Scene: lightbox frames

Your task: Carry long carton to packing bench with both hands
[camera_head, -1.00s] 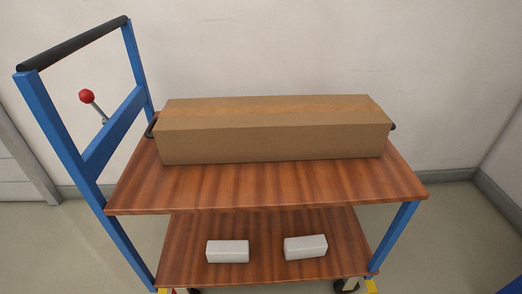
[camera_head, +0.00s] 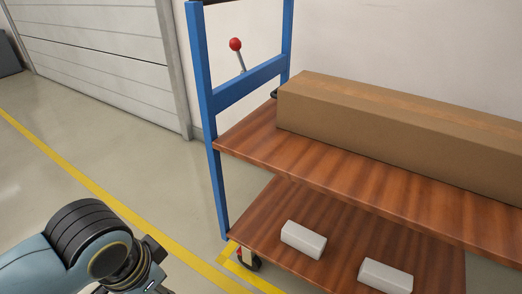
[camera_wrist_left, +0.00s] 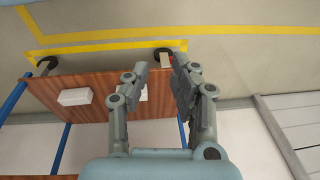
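The long brown carton (camera_head: 400,125) lies on the upper wooden shelf (camera_head: 300,160) of a blue-framed cart in the head view. Its right end runs out of the picture. A bit of a dark handle (camera_head: 274,94) shows at its left end. My left arm comes in at the lower left of the head view, well to the left of the cart and apart from the carton. In the left wrist view my left gripper (camera_wrist_left: 160,68) has its fingers apart with nothing between them. My right gripper and the packing bench are not in view.
The cart's lower shelf (camera_head: 270,232) holds two white blocks (camera_head: 303,240) (camera_head: 385,277). Yellow floor lines (camera_head: 75,175) and open floor lie to the left, before a grey shutter door (camera_head: 100,45).

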